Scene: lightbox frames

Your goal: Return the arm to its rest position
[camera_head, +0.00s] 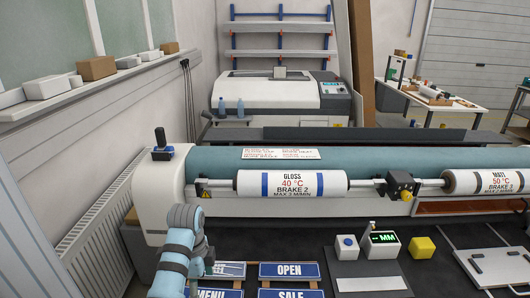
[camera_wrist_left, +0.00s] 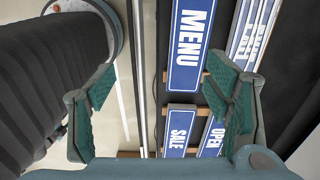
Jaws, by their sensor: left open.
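My left arm (camera_head: 178,255) rises at the lower left of the head view, and its gripper is not clearly visible there. In the left wrist view my left gripper (camera_wrist_left: 160,82) is open, with its green-padded fingers wide apart and nothing held between them. Beyond the fingers are blue signs with white letters: a MENU sign (camera_wrist_left: 191,40), a SALE sign (camera_wrist_left: 180,132) and an OPEN sign (camera_wrist_left: 212,140). The head view also shows the OPEN sign (camera_head: 289,270), the SALE sign (camera_head: 290,294) and the MENU sign (camera_head: 219,293). My right gripper is in neither view.
A long laminator with a GLOSS roll (camera_head: 291,184) and a MATT roll (camera_head: 488,181) stands behind the dark table. A white button box (camera_head: 346,247), a small display (camera_head: 382,240) and a yellow block (camera_head: 422,248) stand right of the signs. A radiator (camera_head: 100,235) lines the left wall.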

